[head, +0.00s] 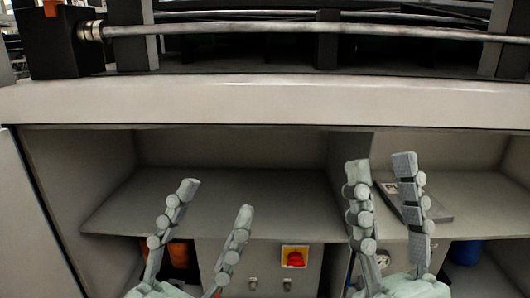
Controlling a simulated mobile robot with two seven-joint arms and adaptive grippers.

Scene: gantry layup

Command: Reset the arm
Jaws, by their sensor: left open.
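My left gripper (217,200) is in the lower left-middle of the head view. Its two pale jointed fingers point up and stand apart with nothing between them. My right gripper (380,165) is in the lower right-middle, also with its fingers up, apart and empty. Both are in front of the open cabinet under the gantry bench.
The bench edge (260,103) crosses above both grippers. The cabinet shelf (270,190) is mostly bare; a flat grey item (438,207) lies on it behind the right gripper. Below are a red knob on a yellow plate (295,248), and orange (179,254) and blue (467,252) things.

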